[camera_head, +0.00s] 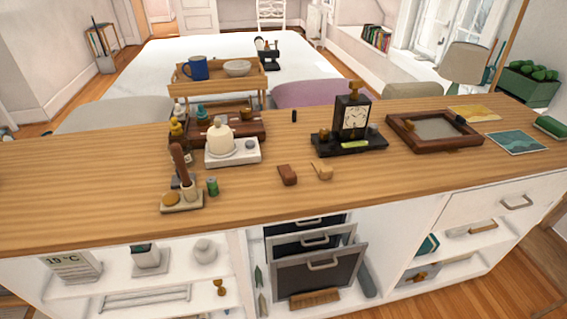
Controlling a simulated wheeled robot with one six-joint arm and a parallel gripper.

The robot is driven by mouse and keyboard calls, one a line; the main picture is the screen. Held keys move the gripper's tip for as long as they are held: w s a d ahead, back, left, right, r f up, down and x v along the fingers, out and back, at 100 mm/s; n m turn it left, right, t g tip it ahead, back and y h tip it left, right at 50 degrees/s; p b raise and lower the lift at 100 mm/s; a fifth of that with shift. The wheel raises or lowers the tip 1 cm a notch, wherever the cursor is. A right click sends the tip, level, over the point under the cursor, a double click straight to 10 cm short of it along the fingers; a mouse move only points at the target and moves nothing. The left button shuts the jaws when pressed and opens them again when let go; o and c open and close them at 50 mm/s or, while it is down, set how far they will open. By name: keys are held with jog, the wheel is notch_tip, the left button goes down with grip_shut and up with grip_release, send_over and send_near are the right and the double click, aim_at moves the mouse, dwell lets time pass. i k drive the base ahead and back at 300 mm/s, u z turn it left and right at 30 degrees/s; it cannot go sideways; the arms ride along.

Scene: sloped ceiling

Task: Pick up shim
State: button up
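Two small wooden pieces lie side by side near the front middle of the wooden counter (380,190). One is a reddish-brown block (287,175), the other a lighter tan piece (321,170) with a small projecting end. They are close together but appear apart. Either could be the shim; I cannot tell which at this size. A small dark upright piece (294,116) stands further back. My gripper is not in view.
A black clock (353,118) on a dark base stands behind right of the pieces. A white scale with a pot (221,139) and a stand with a wooden-handled tool (181,195) are to the left. A framed tray (434,131) is right. The front right counter is clear.

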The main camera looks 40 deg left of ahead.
aim_at(289, 178)
jog(key=u, duration=0.45)
jog(key=i, duration=0.6)
jog(key=u, duration=0.65)
